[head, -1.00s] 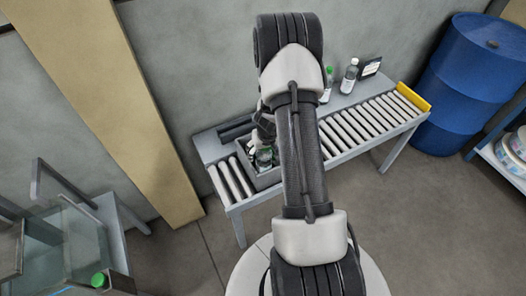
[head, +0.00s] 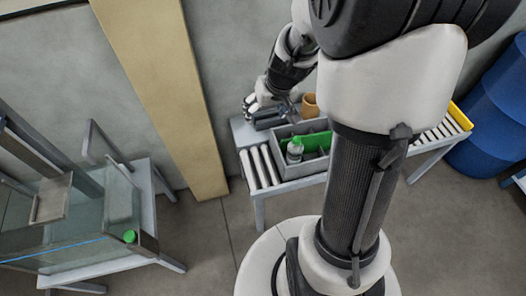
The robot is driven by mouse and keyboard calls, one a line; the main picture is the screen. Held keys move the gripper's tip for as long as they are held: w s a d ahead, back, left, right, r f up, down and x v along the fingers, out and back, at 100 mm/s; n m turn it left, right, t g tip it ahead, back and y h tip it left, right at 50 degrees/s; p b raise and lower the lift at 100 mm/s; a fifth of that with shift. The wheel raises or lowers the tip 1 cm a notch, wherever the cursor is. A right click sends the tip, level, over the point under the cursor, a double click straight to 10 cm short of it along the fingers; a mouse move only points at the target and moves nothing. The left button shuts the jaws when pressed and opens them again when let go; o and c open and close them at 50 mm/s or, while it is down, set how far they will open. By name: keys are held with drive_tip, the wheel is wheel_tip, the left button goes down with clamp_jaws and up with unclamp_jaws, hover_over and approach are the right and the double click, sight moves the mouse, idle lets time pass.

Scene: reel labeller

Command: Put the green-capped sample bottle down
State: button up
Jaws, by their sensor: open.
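A bottle (head: 294,152) stands in the grey tote (head: 284,172) on the roller conveyor; its cap looks greenish, but it is too small to be sure. Green material (head: 316,140) lies beside it in the tote. My gripper (head: 284,112) is open, behind and above the tote's back edge, apart from that bottle. I see nothing between its jaws, though its fingertips are small and partly unclear. Another green cap (head: 129,237) shows at the glass-walled station at left; the body below it is hard to make out.
The conveyor (head: 262,166) has bare rollers left of the tote. A brown cylinder (head: 310,104) stands behind the tote. My arm hides much of the right side. A blue drum (head: 490,135) stands at right. A tan post (head: 160,90) and a glass-walled station (head: 85,235) are at left.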

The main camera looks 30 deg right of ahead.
drive_tip(key=s+a+r+n, duration=0.2)
drive_tip(key=s+a+r, duration=0.6)
drive_tip(key=a+r, duration=0.25)
drive_tip(key=s+a+r, duration=0.1)
drive_tip(key=s+r, duration=0.1)
drive_tip(key=s, duration=0.4)
drive_tip(key=s+a+r, duration=0.1)
drive_tip(key=s+r, duration=0.1)
drive_tip(key=s, duration=0.4)
drive_tip(key=shift+s+a+n, duration=0.3)
drive_tip(key=shift+s+a, duration=0.05)
drive_tip(key=shift+s, duration=0.05)
drive_tip(key=shift+r, duration=0.15)
